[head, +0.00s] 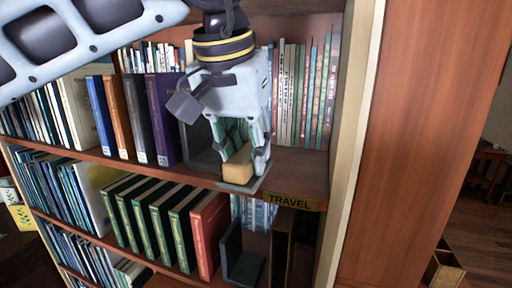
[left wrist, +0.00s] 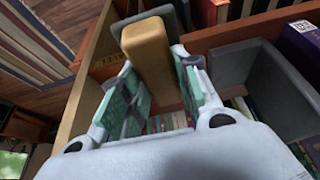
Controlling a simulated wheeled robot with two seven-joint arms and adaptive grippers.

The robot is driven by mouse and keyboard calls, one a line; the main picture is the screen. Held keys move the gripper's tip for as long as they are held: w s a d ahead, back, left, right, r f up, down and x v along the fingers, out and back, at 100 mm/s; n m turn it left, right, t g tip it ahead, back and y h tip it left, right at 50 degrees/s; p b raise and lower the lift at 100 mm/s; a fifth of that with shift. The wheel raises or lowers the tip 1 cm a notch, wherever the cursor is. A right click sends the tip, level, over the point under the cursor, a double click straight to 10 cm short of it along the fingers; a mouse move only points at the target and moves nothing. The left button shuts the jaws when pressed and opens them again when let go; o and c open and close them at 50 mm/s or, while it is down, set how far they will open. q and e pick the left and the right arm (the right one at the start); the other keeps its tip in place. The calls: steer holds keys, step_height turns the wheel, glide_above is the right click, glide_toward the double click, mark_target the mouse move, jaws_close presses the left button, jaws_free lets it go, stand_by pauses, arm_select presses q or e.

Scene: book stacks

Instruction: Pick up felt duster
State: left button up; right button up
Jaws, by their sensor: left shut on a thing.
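The felt duster (head: 238,168) has a tan block-shaped grip on a flat grey pad. It is at the front edge of the upper shelf in the head view, just left of the TRAVEL label. My left gripper (head: 246,156) reaches down from above and is shut on the tan block, with the grey pad below the fingers. In the left wrist view the duster (left wrist: 148,45) stands between the two green-padded fingers (left wrist: 158,78), its grey pad at the far end. I cannot tell whether the pad touches the shelf. My right gripper is not in view.
A grey bookend (head: 199,146) stands close left of the gripper; it also shows in the left wrist view (left wrist: 240,62). Purple (head: 164,118) and other upright books fill the shelf to the left. Thin books stand behind. The wooden side panel (head: 345,150) bounds the right.

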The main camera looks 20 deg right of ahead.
arm_select(q)
steer(key=s+a+b, duration=0.2)
steer(key=s+a, duration=0.3)
steer(key=s, duration=0.3)
steer(key=shift+a, duration=0.25)
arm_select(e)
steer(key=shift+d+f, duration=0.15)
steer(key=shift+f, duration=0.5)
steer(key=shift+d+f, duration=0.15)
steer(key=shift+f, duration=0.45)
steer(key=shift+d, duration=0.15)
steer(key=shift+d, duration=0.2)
